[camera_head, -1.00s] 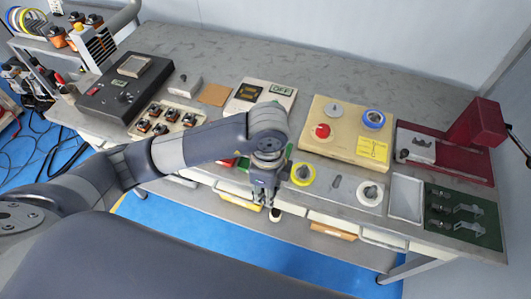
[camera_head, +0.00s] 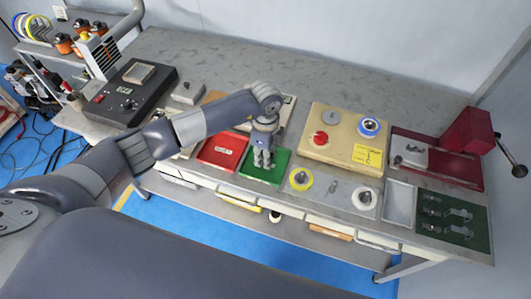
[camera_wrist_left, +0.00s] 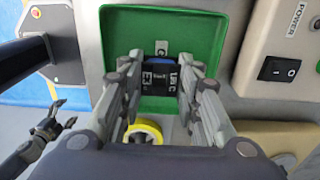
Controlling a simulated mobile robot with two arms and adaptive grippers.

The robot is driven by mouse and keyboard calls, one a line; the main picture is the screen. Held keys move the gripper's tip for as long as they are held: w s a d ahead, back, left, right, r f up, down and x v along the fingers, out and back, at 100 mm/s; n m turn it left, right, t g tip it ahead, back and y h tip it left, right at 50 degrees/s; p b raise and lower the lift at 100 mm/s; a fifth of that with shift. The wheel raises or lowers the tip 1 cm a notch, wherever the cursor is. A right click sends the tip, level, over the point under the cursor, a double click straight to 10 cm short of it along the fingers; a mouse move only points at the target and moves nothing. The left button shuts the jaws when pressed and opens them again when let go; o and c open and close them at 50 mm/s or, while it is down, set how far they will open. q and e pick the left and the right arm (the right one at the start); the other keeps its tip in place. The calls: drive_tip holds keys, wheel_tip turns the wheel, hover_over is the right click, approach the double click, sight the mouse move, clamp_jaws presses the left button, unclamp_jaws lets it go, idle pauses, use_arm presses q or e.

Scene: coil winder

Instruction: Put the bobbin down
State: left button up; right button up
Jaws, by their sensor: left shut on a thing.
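My left gripper (camera_head: 263,163) is over the green tray (camera_head: 284,168) near the front edge of the bench. In the left wrist view the gripper (camera_wrist_left: 160,82) is shut on the bobbin (camera_wrist_left: 160,76), a small dark piece with white markings and a blue strip. The bobbin lies in front of the green tray (camera_wrist_left: 190,22) in that view; I cannot tell whether it touches the tray floor. The fingers hide the bobbin in the head view. My right gripper (camera_wrist_left: 42,130) shows at the left of the wrist view, fingers apart and empty.
A red tray (camera_head: 222,150) lies left of the green one. A yellow tape roll (camera_head: 300,179) and a white roll (camera_head: 364,197) lie to the right. The beige winder box (camera_head: 343,125) stands behind. The back of the bench is clear.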

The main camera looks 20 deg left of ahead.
use_arm(q)
drive_tip(key=shift+f, duration=0.5)
drive_tip(key=shift+f, duration=0.1)
drive_tip(key=o, duration=1.1)
drive_tip(key=shift+r, duration=0.25)
drive_tip(key=shift+r+b, duration=1.65)
drive_tip(key=shift+r, duration=4.25)
